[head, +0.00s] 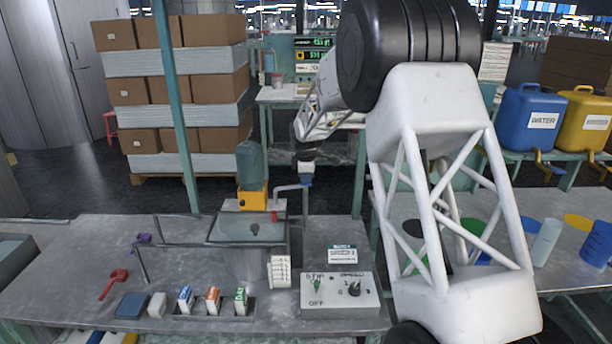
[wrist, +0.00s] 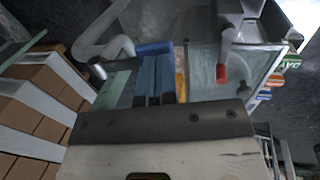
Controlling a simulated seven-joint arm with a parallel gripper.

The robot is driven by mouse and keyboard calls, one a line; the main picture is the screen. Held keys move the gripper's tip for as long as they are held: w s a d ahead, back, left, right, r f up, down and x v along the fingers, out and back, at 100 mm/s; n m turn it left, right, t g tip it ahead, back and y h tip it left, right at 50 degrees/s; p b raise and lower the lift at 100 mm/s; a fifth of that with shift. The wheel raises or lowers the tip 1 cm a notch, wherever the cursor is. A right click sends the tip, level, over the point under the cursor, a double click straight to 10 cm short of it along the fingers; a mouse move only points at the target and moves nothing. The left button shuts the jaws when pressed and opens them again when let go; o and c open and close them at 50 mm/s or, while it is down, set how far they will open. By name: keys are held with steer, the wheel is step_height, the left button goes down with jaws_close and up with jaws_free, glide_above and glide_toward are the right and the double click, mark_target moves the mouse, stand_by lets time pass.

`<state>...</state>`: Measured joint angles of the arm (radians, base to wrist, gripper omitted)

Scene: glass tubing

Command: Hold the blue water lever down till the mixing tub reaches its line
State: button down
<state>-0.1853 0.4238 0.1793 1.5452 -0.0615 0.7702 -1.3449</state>
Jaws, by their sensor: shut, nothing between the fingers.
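The mixing tub (head: 247,262) is a clear-walled, grey vessel set in the bench, with a pale surface inside. Its fill line cannot be made out. The blue water lever (head: 306,180) is beside the grey pipe behind the tub's right side. It shows as a blue bar in the wrist view (wrist: 154,48). My gripper (head: 306,163) is shut and empty, pointing down right above the lever. In the wrist view its fingers (wrist: 156,82) end at the blue bar; whether they touch or press it I cannot tell. The tub also shows in the wrist view (wrist: 250,68).
A red-tipped part (head: 274,216) hangs at the tub's back edge. Blue water tank (head: 532,118) stands right.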

steer(key=shift+s+f+t, duration=0.1)
steer(key=shift+f+t, duration=0.5)
steer(key=shift+t, duration=0.1)
steer(key=shift+r, duration=0.25)
stand_by(1.7)
steer(key=shift+r, duration=1.05)
steer(key=w+v, duration=0.2)
steer(key=v, duration=1.1)
steer(key=shift+r, duration=0.35)
